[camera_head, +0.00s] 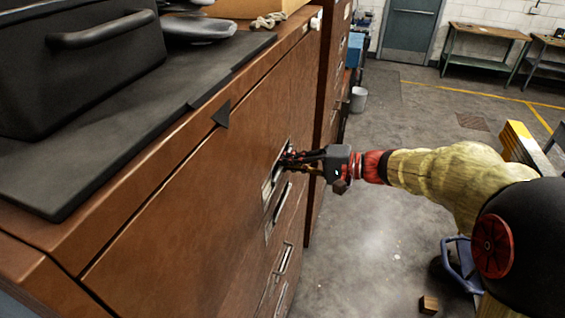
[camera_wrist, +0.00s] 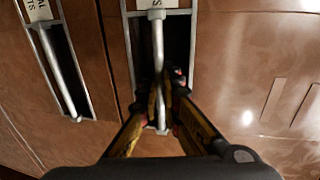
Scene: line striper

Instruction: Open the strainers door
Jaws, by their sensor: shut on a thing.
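A brown wooden cabinet (camera_head: 185,165) has a front with several metal handles in recessed frames. My gripper (camera_head: 288,160) reaches in from the right and is shut on the upper metal handle (camera_wrist: 158,35) of the cabinet front. In the wrist view, my gripper's fingers (camera_wrist: 163,100) close around the lower part of this upright bar.
A second handle (camera_wrist: 60,75) with its own cut-off label sits beside the held one. A black case (camera_head: 80,65) stands on the dark mat on the cabinet top. The concrete floor right of the cabinet is mostly clear, with a small wooden block (camera_head: 428,304).

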